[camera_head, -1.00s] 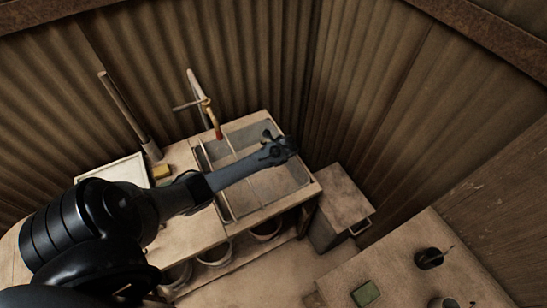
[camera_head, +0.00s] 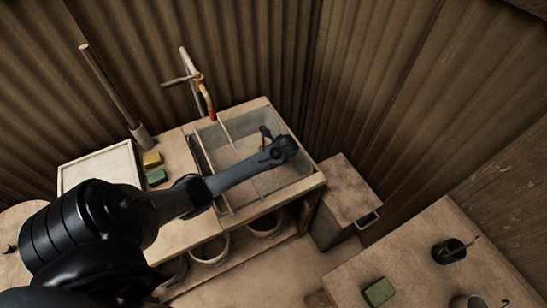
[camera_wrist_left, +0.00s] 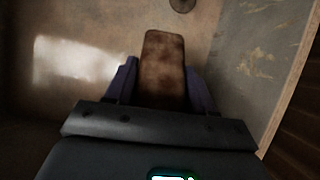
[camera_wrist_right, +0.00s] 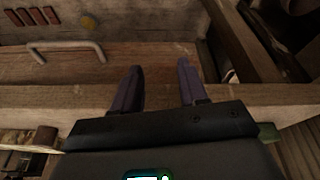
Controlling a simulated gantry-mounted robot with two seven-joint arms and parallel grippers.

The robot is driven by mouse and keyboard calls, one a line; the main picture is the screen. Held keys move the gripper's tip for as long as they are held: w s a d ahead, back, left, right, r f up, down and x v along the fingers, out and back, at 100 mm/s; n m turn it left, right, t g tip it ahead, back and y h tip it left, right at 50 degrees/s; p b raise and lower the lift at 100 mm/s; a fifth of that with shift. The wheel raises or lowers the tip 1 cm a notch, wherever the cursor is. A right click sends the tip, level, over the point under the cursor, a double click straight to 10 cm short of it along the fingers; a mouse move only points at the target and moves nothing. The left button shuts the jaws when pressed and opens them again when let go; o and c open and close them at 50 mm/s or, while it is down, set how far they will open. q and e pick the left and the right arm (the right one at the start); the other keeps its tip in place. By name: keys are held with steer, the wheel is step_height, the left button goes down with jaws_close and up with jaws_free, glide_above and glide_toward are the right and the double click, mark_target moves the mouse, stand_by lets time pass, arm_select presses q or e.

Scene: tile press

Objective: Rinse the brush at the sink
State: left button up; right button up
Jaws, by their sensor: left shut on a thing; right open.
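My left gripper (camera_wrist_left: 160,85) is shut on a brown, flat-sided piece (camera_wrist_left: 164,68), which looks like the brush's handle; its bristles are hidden. In the head view my left arm reaches over the grey sink (camera_head: 290,182), with its wrist above the basin's right part. In the left wrist view the basin floor lies beyond the held piece, with a round dark drain (camera_wrist_left: 183,4) at the top. The tap (camera_head: 203,95) stands behind the sink, to the left of the wrist. My right gripper (camera_wrist_right: 160,88) is open and empty over a wooden edge; the head view does not show it.
A yellow block (camera_head: 152,160) and a green block (camera_head: 156,177) lie left of the sink, beside a pale tray (camera_head: 66,178). A box with a handle (camera_head: 345,190) stands right of the sink. A bench at lower right holds a green block (camera_head: 378,292) and a dark cup (camera_head: 448,251).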

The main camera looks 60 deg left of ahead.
arm_select(q)
step_height(320, 180, down, 4)
steer(key=b, duration=0.4)
steer(key=shift+f, duration=0.1)
step_height(320, 180, down, 4)
steer(key=b, duration=0.5)
arm_select(e)
step_height(320, 180, down, 10)
steer(key=shift+r, duration=0.15)
steer(key=shift+d, duration=0.15)
stand_by(1.4)
stand_by(0.3)
arm_select(q)
step_height(320, 180, up, 3)
steer(key=p, duration=0.3)
steer(key=shift+f, duration=0.1)
step_height(320, 180, up, 5)
steer(key=p, duration=0.6)
step_height(320, 180, up, 6)
steer(key=p, duration=0.7)
steer(key=shift+f, duration=0.1)
step_height(320, 180, up, 8)
steer(key=p, duration=0.9)
arm_select(e)
step_height(320, 180, up, 25)
